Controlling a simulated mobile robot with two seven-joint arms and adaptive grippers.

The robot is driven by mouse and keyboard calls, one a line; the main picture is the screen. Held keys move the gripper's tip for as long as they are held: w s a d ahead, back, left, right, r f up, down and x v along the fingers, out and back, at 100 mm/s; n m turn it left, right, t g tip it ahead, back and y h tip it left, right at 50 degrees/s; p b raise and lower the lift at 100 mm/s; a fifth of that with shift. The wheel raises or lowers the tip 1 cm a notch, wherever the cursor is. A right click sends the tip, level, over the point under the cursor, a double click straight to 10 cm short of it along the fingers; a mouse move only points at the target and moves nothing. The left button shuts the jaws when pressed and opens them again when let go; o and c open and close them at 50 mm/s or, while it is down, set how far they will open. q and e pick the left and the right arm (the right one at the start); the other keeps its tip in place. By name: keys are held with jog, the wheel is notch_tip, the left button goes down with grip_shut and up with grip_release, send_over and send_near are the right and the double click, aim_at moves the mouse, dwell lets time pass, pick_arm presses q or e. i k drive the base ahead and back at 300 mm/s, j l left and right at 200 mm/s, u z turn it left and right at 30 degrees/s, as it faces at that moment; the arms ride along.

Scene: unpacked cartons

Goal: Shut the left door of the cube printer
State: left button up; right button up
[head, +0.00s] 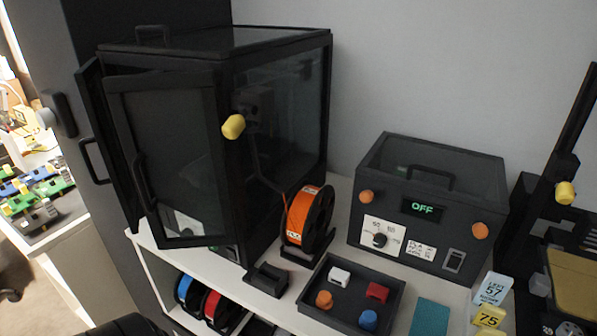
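The cube printer (280,60) is a black-framed enclosure with glass panels at the left of the white bench. Its left door (97,105) stands ajar, swung outward from the left front edge and seen nearly edge-on, with a black bar handle (92,162) on its outer side. The right door (168,150) also stands out from the front, with its own handle (143,180). It hides much of the printer's inside and part of the left door. A yellow knob (233,126) is by the right front edge. Neither of my grippers is in view.
An orange filament spool (300,215) stands right of the printer, behind a dark tray (393,318) of small parts. A black box with an OFF display (435,165) is farther right. A dark panel (85,20) stands close to the left door.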

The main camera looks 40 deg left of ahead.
aim_at(129, 203)
jog(key=u, duration=1.1)
